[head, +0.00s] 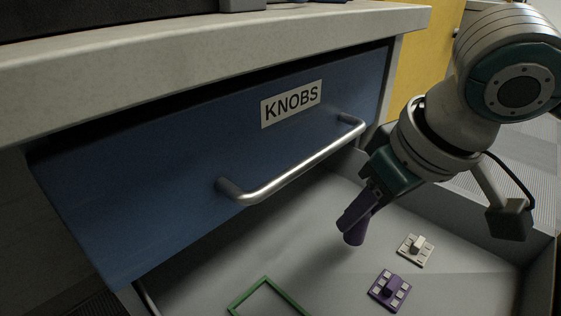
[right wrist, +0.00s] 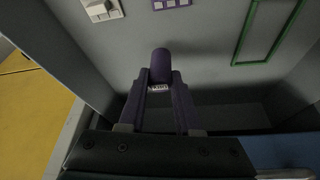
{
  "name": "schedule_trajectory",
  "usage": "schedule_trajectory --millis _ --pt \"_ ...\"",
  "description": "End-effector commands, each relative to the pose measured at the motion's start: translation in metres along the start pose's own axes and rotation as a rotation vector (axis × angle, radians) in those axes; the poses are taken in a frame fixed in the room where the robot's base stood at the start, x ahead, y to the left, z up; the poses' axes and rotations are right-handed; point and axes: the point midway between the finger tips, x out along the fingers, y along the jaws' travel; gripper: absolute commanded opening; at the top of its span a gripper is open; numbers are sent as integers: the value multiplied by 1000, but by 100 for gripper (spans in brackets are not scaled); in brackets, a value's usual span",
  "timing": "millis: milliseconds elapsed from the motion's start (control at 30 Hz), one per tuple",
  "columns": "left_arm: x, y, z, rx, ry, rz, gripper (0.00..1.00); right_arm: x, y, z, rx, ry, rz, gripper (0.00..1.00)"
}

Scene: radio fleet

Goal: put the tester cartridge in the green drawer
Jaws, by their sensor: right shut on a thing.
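The tester cartridge appears to be the purple round-ended piece (head: 354,237) with a small printed label, held upright or slightly tilted; the label shows in the right wrist view on the same cartridge (right wrist: 160,66). My right gripper (head: 364,208), with purple fingers, is shut on it; the fingers also show in the right wrist view (right wrist: 159,92). The cartridge hangs over an open drawer (head: 455,290) with a grey inside. The colour of this drawer's front cannot be seen. My left gripper is not in view.
A blue drawer marked KNOBS (head: 155,180), with a metal handle (head: 290,178), is beside the right gripper, under a pale worktop (head: 200,65). In the open drawer lie a green frame (head: 247,293), a purple plate (head: 376,292) and a white plate (head: 427,252).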

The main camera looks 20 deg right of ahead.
Motion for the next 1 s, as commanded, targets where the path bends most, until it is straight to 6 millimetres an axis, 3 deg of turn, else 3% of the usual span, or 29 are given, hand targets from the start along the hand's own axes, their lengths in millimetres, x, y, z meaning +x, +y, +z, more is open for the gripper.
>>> schedule_trajectory --millis 33,100,500,533,767,1000 --pt "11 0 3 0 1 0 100 15 0 6 0 -2 0 0" --pt "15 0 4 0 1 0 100 21 0 9 0 -1 1 0" --pt "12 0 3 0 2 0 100 23 0 9 1 0 -1 0" --pt "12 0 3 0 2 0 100 23 0 9 0 1 -1 36" --pt "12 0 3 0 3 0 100 23 0 9 0 1 0 62" --pt "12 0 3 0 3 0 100 22 0 9 0 1 0 62"
